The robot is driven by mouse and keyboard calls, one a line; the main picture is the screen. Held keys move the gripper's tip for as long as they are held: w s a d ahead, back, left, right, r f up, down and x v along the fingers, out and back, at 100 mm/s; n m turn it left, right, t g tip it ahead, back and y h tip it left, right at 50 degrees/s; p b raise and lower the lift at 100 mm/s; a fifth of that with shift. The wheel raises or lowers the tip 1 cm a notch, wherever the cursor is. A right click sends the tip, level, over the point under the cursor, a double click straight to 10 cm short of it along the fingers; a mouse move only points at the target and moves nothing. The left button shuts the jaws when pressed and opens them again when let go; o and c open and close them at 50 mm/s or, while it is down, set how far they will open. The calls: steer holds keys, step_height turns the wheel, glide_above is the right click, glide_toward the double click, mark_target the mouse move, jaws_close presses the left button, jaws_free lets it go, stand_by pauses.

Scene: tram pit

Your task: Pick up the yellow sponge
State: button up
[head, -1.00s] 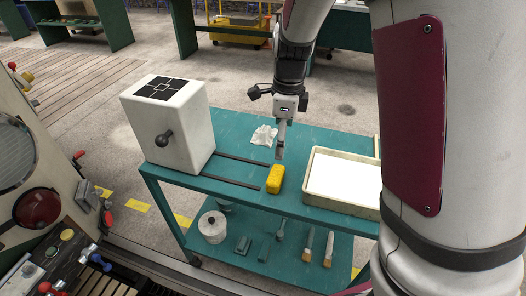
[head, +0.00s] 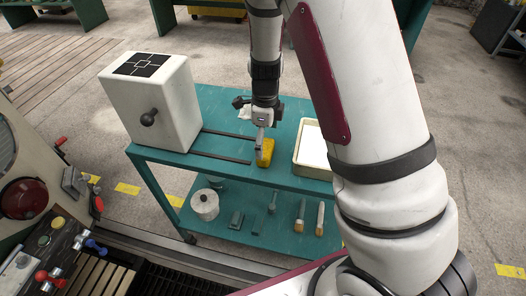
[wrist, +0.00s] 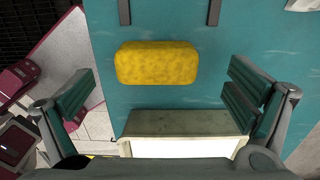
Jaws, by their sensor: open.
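The yellow sponge (head: 265,152) lies on the top of the teal cart (head: 224,108), between the dark rails and the cream tray. It also shows whole in the wrist view (wrist: 157,63), lying crosswise, ahead of the fingers. My gripper (head: 262,150) is just above and beside the sponge in the head view, and it hides part of it. In the wrist view my gripper (wrist: 158,100) is open, with its two fingers spread wider than the sponge is long and nothing between them. I cannot tell exactly how high the fingers are above the cart top.
The cream tray (head: 318,173) with a white inside stands close to the right of the sponge. A white box (head: 155,100) with a dark knob stands at the left. The lower shelf holds a white pot (head: 205,205) and several tools. A crumpled white cloth (head: 243,113) lies behind my gripper.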

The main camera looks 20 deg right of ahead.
mark_target(266, 147)
steer(key=shift+s+d+f, duration=0.1)
steer(key=shift+s+f, duration=0.05)
steer(key=shift+f, duration=0.85)
steer(key=shift+s+f, duration=0.1)
steer(key=shift+f, duration=0.85)
steer(key=shift+s+d, duration=0.1)
steer(key=shift+s, duration=0.05)
steer(key=c, duration=1.2)
steer(key=shift+c, duration=0.2)
steer(key=shift+r, duration=0.15)
steer(key=shift+w+r, duration=0.2)
steer(key=shift+r, duration=0.4)
steer(key=shift+s+a+r, duration=0.1)
steer(key=shift+a+r, duration=0.05)
steer(key=shift+r, duration=0.45)
steer(key=shift+a+r, duration=0.15)
steer(key=shift+r, duration=0.45)
steer(key=s+a, duration=0.2)
steer(key=s, duration=0.5)
steer(key=s+a+r+p, duration=0.1)
steer(key=s+a, duration=0.1)
steer(key=s, duration=0.6)
steer(key=shift+a, duration=0.4)
steer(key=shift+r, duration=0.1)
